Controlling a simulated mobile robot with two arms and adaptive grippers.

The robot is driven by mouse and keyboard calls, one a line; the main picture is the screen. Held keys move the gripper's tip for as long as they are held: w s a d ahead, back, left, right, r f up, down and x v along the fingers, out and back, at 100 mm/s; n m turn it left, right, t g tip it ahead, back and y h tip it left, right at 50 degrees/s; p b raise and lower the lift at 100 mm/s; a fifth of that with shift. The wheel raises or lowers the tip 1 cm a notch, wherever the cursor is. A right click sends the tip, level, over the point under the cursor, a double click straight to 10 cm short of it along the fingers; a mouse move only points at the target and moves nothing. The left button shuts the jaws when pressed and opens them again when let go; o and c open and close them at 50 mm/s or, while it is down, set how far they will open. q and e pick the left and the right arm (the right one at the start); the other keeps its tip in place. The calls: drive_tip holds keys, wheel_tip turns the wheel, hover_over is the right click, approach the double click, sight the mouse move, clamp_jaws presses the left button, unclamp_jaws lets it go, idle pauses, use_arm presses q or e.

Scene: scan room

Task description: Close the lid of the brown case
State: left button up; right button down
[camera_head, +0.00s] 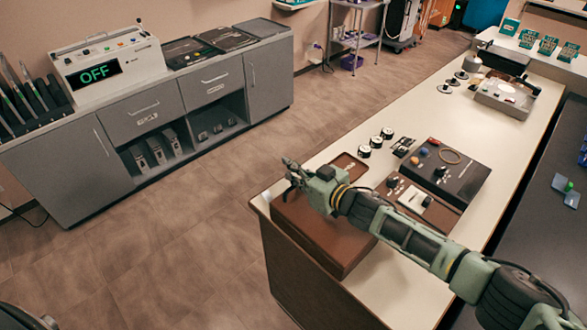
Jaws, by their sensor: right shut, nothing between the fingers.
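The brown case (322,238) lies at the near left corner of the cream table. Its flat brown upper face is visible, partly covered by my right arm. I cannot tell whether its lid is fully down. My right gripper (291,178) is over the case's far left end, shut and empty. Its arm comes in from the lower right and crosses above the case. Whether the fingers touch the case is unclear. My left gripper is not in view.
A small brown tray (349,165) lies behind the case. A black board (462,180) with small parts and a white device (412,198) are to the right. Several round black-and-white pieces (376,142) stand farther back. The floor left of the table is clear.

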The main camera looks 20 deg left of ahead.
drive_tip(key=shift+r, duration=0.1)
drive_tip(key=s+d+r+p, duration=0.1)
drive_tip(key=d+r, duration=0.1)
drive_tip(key=r, duration=0.4)
drive_tip(key=s+d+r+p, duration=0.1)
drive_tip(key=d+r+p, duration=0.1)
drive_tip(key=r, duration=0.4)
drive_tip(key=shift+s, duration=0.35)
